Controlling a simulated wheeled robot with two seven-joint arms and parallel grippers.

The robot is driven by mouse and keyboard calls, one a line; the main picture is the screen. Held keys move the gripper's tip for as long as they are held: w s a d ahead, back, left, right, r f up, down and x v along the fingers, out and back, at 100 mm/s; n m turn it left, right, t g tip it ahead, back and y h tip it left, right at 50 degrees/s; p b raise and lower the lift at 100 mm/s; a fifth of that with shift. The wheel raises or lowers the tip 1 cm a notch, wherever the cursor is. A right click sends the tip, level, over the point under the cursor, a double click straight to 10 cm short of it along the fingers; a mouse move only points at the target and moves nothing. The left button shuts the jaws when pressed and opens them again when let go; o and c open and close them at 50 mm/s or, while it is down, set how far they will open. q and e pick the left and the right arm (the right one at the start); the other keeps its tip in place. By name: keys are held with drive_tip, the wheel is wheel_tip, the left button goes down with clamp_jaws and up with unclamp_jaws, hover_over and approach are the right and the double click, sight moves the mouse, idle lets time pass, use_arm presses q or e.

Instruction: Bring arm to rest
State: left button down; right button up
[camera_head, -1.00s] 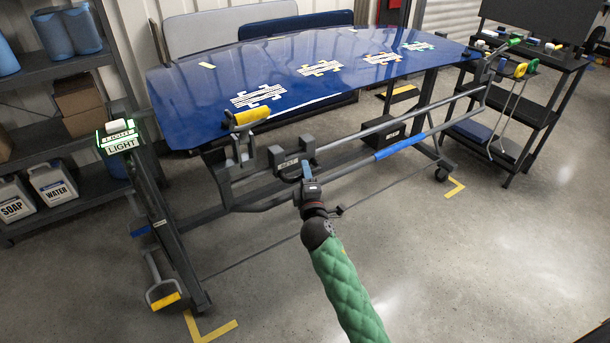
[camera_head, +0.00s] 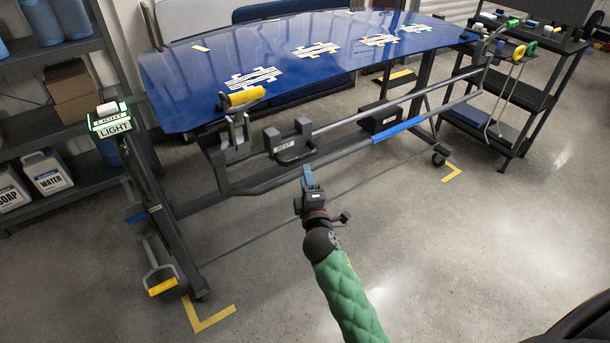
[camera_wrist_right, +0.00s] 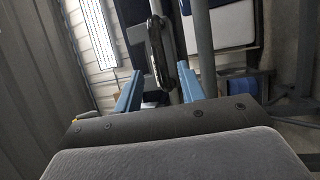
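My right gripper (camera_head: 307,174), with blue fingers on a green-sleeved arm, is in front of the rack's front rail in the head view. In the right wrist view its two fingers (camera_wrist_right: 159,72) stand apart, with no object clearly clamped. A dark handle (camera_wrist_right: 156,45) shows ahead, between the fingers' lines. In the head view a dark handled block (camera_head: 288,146) with a small white label sits on the rail, just beyond and left of the fingertips; a gap shows between them. My left gripper is not in view.
A blue panel (camera_head: 215,82) lies on the rack, with a yellow-handled piece (camera_head: 246,97) at its front edge. A lit LIGHT sign (camera_head: 110,121) stands left. A tool cart (camera_head: 524,95) stands right. The floor (camera_head: 460,240) at front right is clear.

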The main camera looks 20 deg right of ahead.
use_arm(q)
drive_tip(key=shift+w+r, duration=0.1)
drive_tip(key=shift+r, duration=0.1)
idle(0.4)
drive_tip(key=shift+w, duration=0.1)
